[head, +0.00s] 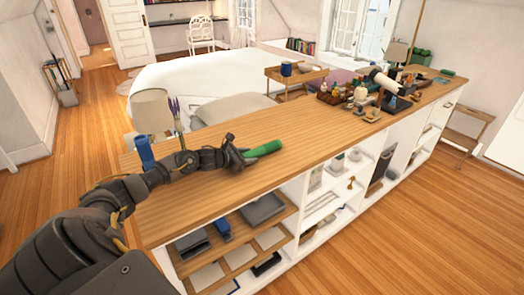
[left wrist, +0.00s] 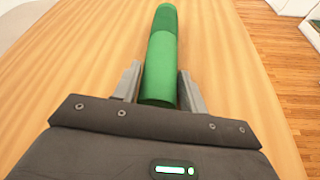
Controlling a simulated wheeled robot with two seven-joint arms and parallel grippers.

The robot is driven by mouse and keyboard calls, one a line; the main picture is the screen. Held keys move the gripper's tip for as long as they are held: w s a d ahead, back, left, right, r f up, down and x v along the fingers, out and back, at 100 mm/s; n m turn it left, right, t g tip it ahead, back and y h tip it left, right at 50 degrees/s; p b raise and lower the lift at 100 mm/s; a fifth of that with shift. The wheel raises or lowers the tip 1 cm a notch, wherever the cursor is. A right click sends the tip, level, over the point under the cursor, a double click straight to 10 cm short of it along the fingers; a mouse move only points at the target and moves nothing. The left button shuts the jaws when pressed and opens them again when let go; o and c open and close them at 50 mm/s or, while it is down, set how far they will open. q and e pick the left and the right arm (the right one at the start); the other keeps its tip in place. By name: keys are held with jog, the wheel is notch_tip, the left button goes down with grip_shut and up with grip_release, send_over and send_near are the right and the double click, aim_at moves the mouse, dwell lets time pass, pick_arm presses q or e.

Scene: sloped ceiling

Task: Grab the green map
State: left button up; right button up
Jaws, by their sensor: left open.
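The green map (head: 264,148) is a rolled green tube lying on the wooden top of the long shelf unit (head: 215,196). In the left wrist view the map (left wrist: 161,60) points away from me, with its near end between the two fingers. My left gripper (head: 243,157) is at the map's near end. In the left wrist view the left gripper (left wrist: 158,88) is open, its fingers on either side of the map with a small gap showing on the left. Whether the right finger touches the map, I cannot tell. My right gripper is not in view.
A blue object (head: 145,152) and a lamp (head: 152,111) stand near the left end of the top. Bottles and small items (head: 345,92) crowd its far right part. The wood around the map is mostly clear. A bed (head: 195,78) lies behind.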

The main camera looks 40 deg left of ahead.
pick_arm(q)
jog(key=c, duration=0.6)
